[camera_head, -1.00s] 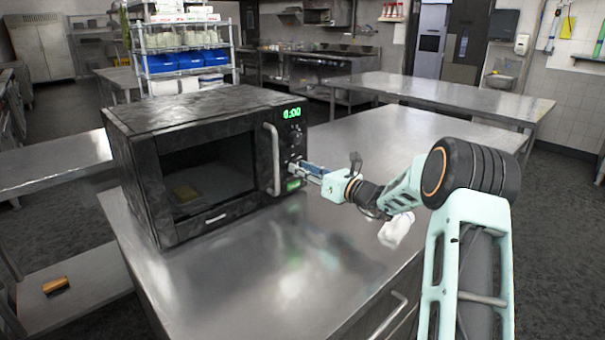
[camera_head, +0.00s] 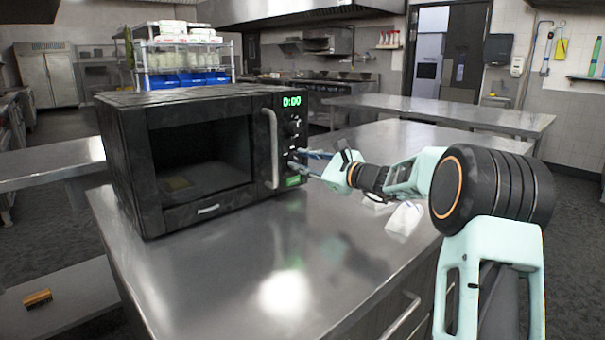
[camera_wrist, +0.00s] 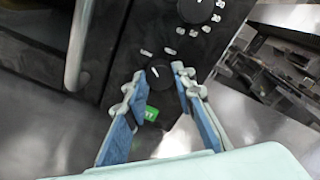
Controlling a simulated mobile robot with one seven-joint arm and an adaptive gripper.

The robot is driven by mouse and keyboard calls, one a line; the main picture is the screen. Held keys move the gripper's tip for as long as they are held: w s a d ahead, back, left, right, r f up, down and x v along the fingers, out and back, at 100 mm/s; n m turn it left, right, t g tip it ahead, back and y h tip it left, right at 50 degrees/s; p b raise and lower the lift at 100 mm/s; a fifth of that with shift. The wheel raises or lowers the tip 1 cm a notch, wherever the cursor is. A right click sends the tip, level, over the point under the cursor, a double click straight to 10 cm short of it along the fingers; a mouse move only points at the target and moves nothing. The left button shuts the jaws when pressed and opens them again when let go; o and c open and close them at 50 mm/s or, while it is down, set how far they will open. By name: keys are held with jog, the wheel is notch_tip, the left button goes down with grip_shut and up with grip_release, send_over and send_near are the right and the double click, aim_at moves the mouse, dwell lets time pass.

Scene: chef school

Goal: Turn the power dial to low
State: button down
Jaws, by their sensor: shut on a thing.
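The black microwave (camera_head: 190,150) stands on the steel table with its door closed and a green display lit. In the wrist view, the lower round black dial (camera_wrist: 160,75), with a white pointer mark, sits between my fingertips. The upper dial (camera_wrist: 200,10) with numbers is above it, clear of my fingers. My gripper (camera_wrist: 160,80) is shut on the lower dial, one finger on each side. In the head view my gripper (camera_head: 305,160) reaches the panel from the right, and the lower dial is mostly hidden there. A green button (camera_wrist: 151,114) lies just below the dial.
The steel table (camera_head: 270,270) is clear in front of the microwave. The vertical door handle (camera_head: 271,148) stands out left of the control panel. A white crumpled item (camera_head: 404,218) lies on the table below my arm.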

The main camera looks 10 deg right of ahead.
jog(key=shift+f+n+b, duration=0.1)
jog(key=shift+n+b, duration=0.4)
jog(key=shift+b, duration=0.05)
jog(key=c, duration=1.6)
grip_release()
jog(key=shift+s, duration=0.1)
jog(key=v, duration=1.2)
